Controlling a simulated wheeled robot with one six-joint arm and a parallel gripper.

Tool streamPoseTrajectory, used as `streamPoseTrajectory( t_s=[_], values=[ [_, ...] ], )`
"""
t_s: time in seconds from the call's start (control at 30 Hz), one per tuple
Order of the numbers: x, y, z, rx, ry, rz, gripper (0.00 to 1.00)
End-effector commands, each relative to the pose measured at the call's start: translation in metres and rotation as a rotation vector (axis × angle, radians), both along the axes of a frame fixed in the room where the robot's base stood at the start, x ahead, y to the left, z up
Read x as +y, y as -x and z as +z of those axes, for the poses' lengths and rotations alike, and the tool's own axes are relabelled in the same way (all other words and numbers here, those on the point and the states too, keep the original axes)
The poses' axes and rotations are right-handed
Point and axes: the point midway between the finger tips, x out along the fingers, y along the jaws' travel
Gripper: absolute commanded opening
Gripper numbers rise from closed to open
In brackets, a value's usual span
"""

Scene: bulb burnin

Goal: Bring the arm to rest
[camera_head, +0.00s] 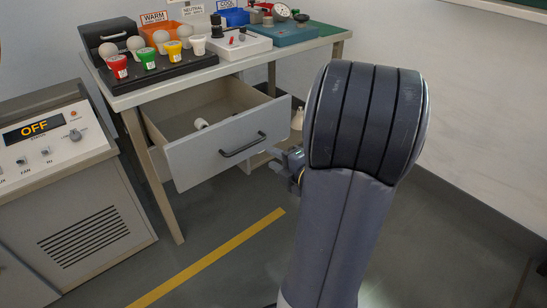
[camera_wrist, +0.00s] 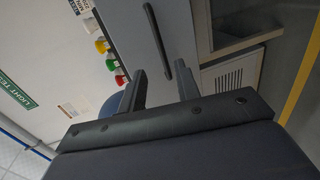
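My gripper (camera_wrist: 161,72) shows in the wrist view with its two fingers apart and nothing between them. Beyond the fingers are the grey drawer front and its dark handle (camera_wrist: 186,90), which look apart from the fingers. In the head view my arm fills the right middle, and part of my gripper (camera_head: 291,165) shows just left of it, in front of and right of the open drawer (camera_head: 215,155). The rest of the gripper is hidden behind my arm there.
The workbench (camera_head: 328,37) carries bulbs, coloured cups and bins. Its drawer stands pulled out, with a small white item (camera_head: 201,124) inside. A cabinet with a display reading OFF (camera_head: 34,128) stands at left. The floor around the yellow line (camera_head: 215,256) is clear.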

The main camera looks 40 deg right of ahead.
Motion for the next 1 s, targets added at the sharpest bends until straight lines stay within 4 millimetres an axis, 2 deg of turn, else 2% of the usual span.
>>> streamPoseTrajectory(
  t_s=[0.23, 0.37, 0.8, 1.0],
  values=[
    [0.0, -0.003, -0.001, 0.0, 0.0, 0.001, 0.31],
    [0.001, -0.013, -0.004, 0.001, -0.001, 0.004, 0.31],
    [0.004, -0.085, -0.02, 0.0, 0.0, 0.004, 0.31],
    [0.004, -0.107, -0.023, 0.0, -0.001, 0.001, 0.31]
  ],
)
